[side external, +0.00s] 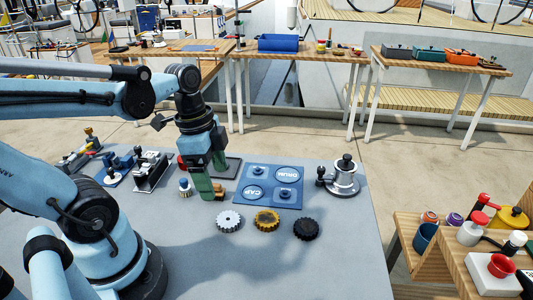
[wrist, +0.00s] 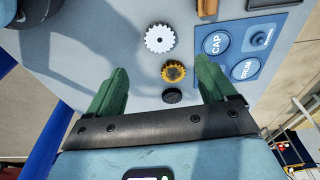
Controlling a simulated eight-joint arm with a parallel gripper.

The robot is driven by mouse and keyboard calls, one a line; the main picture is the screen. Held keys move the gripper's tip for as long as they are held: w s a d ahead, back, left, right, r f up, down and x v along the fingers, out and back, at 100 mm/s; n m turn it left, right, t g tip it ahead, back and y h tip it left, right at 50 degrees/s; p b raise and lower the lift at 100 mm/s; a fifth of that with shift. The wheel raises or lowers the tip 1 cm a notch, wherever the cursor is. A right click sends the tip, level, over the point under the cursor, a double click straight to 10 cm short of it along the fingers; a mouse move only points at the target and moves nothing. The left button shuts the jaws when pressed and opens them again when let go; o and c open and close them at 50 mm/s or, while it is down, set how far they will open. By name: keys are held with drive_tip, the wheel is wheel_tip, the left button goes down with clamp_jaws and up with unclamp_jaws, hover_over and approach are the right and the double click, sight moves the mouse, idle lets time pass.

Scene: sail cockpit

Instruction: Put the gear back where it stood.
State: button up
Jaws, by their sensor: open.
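Three gears lie flat in a row on the grey table: a silver-white gear (side external: 230,221), a gold gear (side external: 267,220) and a black gear (side external: 306,229). In the wrist view the white gear (wrist: 160,38) is farthest, the gold gear (wrist: 173,71) is in the middle and the black gear (wrist: 172,96) is nearest. My gripper (side external: 207,190) is open and empty, behind and left of the white gear in the side view. Its green fingers (wrist: 163,72) are spread wide in the wrist view, with the gears showing between them. The frames do not show which gear is meant.
A blue board (side external: 269,203) with CAP and DRUM circles lies behind the gears. A silver winch (side external: 343,182) stands to its right. A small white-and-blue part (side external: 185,188) and a brown part (side external: 220,191) are close to my fingers. The table front (side external: 270,270) is clear.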

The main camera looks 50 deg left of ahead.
drive_tip(key=w+d+r+n+t+y, duration=0.1)
drive_tip(key=w+d+r+n+t, duration=0.1)
drive_tip(key=w+n+t, duration=0.4)
drive_tip(key=d+n, duration=0.1)
drive_tip(key=n, duration=0.2)
drive_tip(key=shift+w+d+r, duration=0.15)
drive_tip(key=shift+w+d, duration=0.1)
idle(1.1)
